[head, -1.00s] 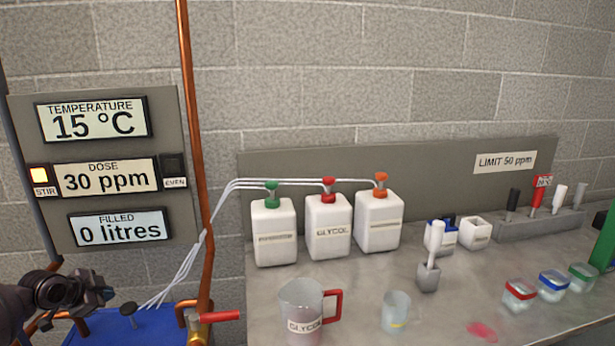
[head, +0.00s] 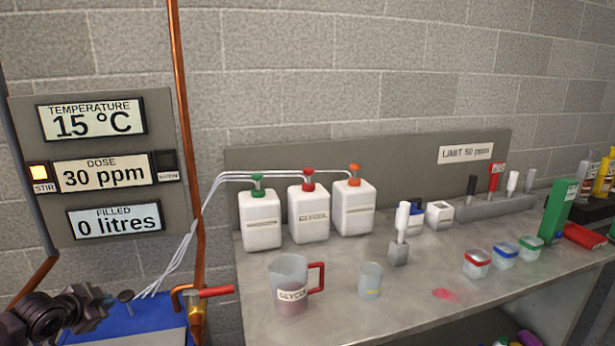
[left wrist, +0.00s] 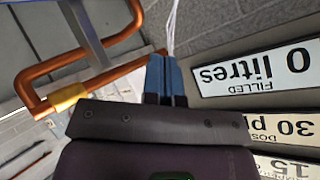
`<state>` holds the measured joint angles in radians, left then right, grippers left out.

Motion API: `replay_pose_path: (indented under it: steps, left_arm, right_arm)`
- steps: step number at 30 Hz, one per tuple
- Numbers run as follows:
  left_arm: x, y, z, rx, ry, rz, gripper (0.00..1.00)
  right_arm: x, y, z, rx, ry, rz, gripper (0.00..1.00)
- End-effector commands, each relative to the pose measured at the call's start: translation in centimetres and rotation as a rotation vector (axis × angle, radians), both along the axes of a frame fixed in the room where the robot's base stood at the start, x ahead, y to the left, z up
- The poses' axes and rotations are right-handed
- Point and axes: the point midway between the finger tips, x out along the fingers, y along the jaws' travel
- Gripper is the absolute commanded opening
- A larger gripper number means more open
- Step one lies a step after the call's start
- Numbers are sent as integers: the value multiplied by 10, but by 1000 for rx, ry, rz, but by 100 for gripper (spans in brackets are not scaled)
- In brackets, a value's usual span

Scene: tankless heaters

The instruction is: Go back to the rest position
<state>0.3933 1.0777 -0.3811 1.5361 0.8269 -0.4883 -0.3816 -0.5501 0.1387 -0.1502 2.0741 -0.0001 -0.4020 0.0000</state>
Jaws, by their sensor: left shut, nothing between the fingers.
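My left gripper (head: 92,298) is at the lower left of the head view, over the blue tank top (head: 130,325) and below the display panel. In the left wrist view its blue fingers (left wrist: 166,80) are together with nothing between them. The panel (head: 160,222) reads 15 °C, 30 ppm and 0 litres, and the STIR light (head: 38,173) is lit. The panel also shows upside down in the left wrist view (left wrist: 225,108). My right gripper is in neither view.
A copper pipe (head: 182,110) and a red-handled valve (head: 214,291) stand right of the left gripper. The bench (head: 345,270) holds a glycol jug (head: 288,272), a beaker (head: 370,280), three white bottles (head: 308,222) and several small tubs (head: 477,264). A green box (head: 558,212) stands farther right.

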Motion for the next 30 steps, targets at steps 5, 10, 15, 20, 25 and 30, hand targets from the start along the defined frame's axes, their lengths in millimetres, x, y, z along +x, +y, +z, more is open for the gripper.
replay_pose_path:
  steps: [5, 10, 15, 20, 25, 30]
  left_arm:
    - [-36, -75, -39, -104, -50, -27, 0]
    - [-88, -135, -69, -217, -91, -10, 0]
    - [-146, -177, -88, -319, -121, 53, 0]
    - [-203, -199, -100, -387, -131, 148, 0]
    - [-263, -208, -115, -437, -103, 275, 0]
    - [-317, -211, -138, -490, -29, 401, 0]
  right_arm:
    - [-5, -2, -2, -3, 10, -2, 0]
    - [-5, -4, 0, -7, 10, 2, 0]
    - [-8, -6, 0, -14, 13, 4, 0]
    - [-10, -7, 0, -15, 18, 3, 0]
    - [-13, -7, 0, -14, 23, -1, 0]
    - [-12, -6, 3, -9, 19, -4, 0]
